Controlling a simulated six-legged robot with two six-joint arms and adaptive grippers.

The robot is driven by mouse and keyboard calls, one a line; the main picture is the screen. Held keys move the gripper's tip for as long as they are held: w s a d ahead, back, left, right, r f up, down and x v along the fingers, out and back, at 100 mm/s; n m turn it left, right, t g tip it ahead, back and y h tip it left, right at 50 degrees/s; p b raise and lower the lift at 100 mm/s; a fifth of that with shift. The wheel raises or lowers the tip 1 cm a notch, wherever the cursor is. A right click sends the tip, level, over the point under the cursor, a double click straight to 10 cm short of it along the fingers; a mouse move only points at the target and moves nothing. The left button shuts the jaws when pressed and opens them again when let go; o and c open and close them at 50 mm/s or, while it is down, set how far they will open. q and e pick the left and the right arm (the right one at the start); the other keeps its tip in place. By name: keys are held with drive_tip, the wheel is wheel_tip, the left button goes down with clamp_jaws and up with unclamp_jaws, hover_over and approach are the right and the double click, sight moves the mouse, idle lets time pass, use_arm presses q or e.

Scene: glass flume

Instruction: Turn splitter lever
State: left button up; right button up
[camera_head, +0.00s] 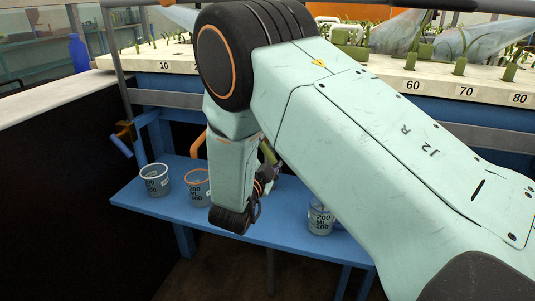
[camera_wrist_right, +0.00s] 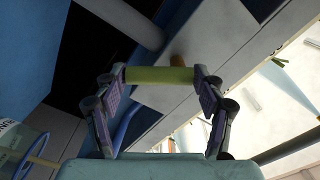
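My right arm crosses the head view from the lower right, and its gripper (camera_head: 268,160) is partly hidden behind my wrist. In the right wrist view, my right gripper's fingers (camera_wrist_right: 160,76) stand apart with a yellow-green bar (camera_wrist_right: 160,75) spanning between their tips and touching both. A brown stub (camera_wrist_right: 178,60) shows just behind the bar; I cannot tell if they are joined. This bar may be the lever's handle, but I cannot be sure. A brass fitting (camera_head: 125,131) with a blue tube (camera_head: 120,147) sits at the bench's left. My left gripper is not in view.
A blue shelf (camera_head: 265,231) bears a clear beaker (camera_head: 155,182), an orange-rimmed beaker (camera_head: 197,190) and a third beaker (camera_head: 320,222). The numbered flume bed (camera_head: 150,63) with green stems lies behind. A blue bottle (camera_head: 79,53) stands at the left.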

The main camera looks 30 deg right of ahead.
drive_tip(key=shift+w+f, duration=0.1)
drive_tip(key=shift+c, duration=0.8)
drive_tip(key=c, duration=0.6)
drive_tip(key=shift+o, duration=0.2)
drive_tip(key=shift+m, duration=0.3)
drive_tip(key=m, duration=0.3)
drive_tip(key=shift+w+a+f, duration=0.15)
drive_tip(key=shift+w, duration=0.05)
drive_tip(key=shift+w+a+m+b, duration=0.1)
drive_tip(key=shift+m+b, duration=0.1)
drive_tip(key=shift+m, duration=0.6)
drive_tip(key=shift+w+a+m+b, duration=0.1)
drive_tip(key=shift+m+b, duration=0.1)
drive_tip(key=shift+m, duration=0.6)
drive_tip(key=o, duration=1.2)
drive_tip(key=shift+c, duration=0.2)
